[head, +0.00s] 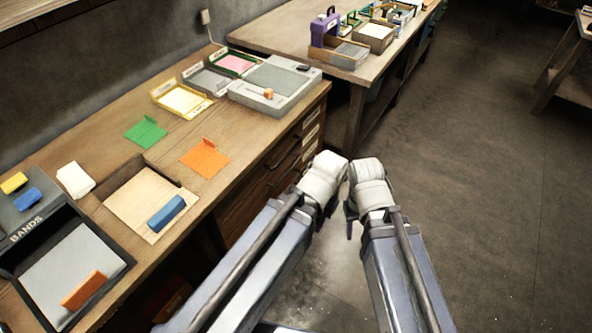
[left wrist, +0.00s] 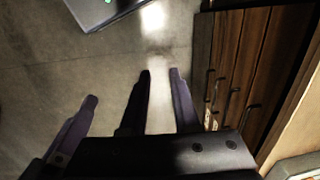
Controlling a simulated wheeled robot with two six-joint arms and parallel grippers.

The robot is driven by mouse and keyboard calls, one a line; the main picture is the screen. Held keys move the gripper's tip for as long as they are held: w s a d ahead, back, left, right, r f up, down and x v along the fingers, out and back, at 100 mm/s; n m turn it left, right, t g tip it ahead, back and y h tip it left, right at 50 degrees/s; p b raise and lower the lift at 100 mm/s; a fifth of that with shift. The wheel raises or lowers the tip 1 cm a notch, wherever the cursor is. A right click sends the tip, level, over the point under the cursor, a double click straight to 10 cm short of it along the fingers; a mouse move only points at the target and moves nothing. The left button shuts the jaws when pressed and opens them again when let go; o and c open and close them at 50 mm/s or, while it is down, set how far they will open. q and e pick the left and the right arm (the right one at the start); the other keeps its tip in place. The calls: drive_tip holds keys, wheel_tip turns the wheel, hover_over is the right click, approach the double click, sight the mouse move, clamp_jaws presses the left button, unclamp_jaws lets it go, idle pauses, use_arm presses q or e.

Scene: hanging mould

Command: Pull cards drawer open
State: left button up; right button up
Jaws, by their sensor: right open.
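Wooden drawer fronts (head: 262,190) with dark handles and small pale labels sit under the near bench. They look shut, and I cannot read which one is the cards drawer. In the left wrist view the drawer fronts (left wrist: 240,75) stand at the right with several handles. My left gripper (left wrist: 160,75) has its two fingers apart with bare floor showing between them, left of the drawer fronts and not touching them. In the head view its fingers are hidden behind its wrist. My right gripper (head: 350,222) is open, beside the left wrist over the floor; its fingers are mostly hidden.
The bench top holds a grey device (head: 275,85), a yellow tray (head: 181,99), a green card piece (head: 146,132), an orange piece (head: 204,158) and a black BANDS bin (head: 70,262). A second bench (head: 305,40) stands behind. The floor (head: 470,180) at right is clear.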

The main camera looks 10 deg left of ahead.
use_arm(q)
drive_tip(key=w+a+f+n+b, duration=0.1)
drive_tip(key=w+a+f+b, duration=0.1)
drive_tip(key=f+b, duration=1.65)
drive_tip(key=w+a+f+b, duration=0.1)
drive_tip(key=a+f+b, duration=0.2)
drive_tip(key=f+b, duration=1.5)
drive_tip(key=w+a+f+n+t+y+b, duration=0.1)
drive_tip(key=w+a+f+t+b, duration=0.1)
drive_tip(key=w+a+f+b, duration=0.3)
drive_tip(key=m+t+y+p, duration=0.1)
drive_tip(key=m+t+y, duration=0.2)
drive_tip(key=t+y, duration=0.4)
approach(289, 170)
drive_tip(key=s+a+f+g, duration=0.1)
drive_tip(key=s+a+f, duration=0.35)
drive_tip(key=f, duration=0.55)
drive_tip(key=w+d+r+m+t+y, duration=0.2)
drive_tip(key=w+d+r+m+t, duration=0.15)
drive_tip(key=w+r, duration=0.2)
drive_tip(key=shift+n+g, duration=0.25)
drive_tip(key=shift+r+b+x, duration=0.15)
drive_tip(key=shift+b+x, duration=0.1)
drive_tip(key=shift+x, duration=1)
drive_tip(key=shift+r+b+x, duration=0.15)
drive_tip(key=shift+b+x, duration=0.1)
drive_tip(key=shift+x, duration=1)
drive_tip(key=shift+r+b+x, duration=0.2)
drive_tip(key=shift+b+x, duration=0.05)
drive_tip(key=shift+x, duration=1)
